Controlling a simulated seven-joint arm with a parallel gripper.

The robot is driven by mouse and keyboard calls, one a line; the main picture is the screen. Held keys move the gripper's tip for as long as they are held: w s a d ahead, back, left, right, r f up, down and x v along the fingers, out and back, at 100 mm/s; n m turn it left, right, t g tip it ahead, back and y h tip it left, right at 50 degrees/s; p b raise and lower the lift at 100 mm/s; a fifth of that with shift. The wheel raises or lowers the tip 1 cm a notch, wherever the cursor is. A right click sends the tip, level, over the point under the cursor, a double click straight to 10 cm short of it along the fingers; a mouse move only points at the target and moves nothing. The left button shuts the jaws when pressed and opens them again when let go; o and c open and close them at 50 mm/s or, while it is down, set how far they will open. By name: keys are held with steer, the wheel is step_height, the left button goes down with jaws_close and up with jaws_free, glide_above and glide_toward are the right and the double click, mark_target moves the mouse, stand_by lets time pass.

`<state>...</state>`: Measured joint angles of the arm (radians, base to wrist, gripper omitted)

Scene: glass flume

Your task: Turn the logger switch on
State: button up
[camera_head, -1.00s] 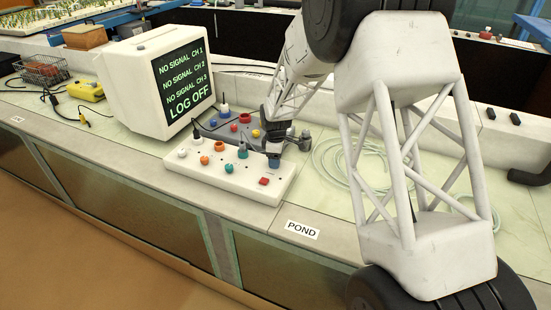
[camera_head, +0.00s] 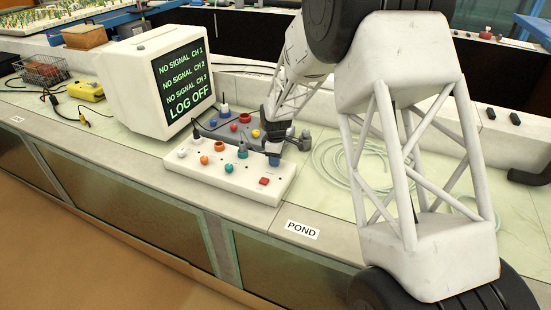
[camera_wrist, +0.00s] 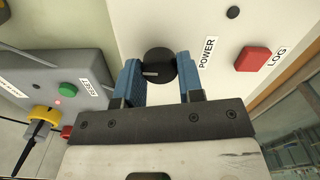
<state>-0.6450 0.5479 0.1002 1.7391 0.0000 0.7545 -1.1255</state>
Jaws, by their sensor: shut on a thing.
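The logger switch, a red rocker labelled LOG (camera_wrist: 253,59), sits on the white panel (camera_wrist: 215,18), right of my gripper in the wrist view. It also shows as a small red block near the panel's front right corner in the head view (camera_head: 263,181). My gripper (camera_wrist: 158,70) has its blue fingers closed on a round black knob (camera_wrist: 158,56) beside the POWER label. The knob's pale pointer mark lies toward the left. The fingers are apart from the red switch. The monitor (camera_head: 183,79) reads NO SIGNAL for CH 1, CH 2 and CH 3, and LOG OFF.
The white panel carries several plugs and sockets to the left of my gripper. Coiled clear tubing (camera_head: 342,165) lies to the right on the bench.

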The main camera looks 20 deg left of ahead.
steer(key=m, duration=0.8)
steer(key=shift+m, duration=0.4)
steer(key=m, duration=0.4)
steer(key=shift+m, duration=2.2)
steer(key=o, duration=0.9)
steer(key=shift+r, duration=0.1)
steer(key=shift+r, duration=3.85)
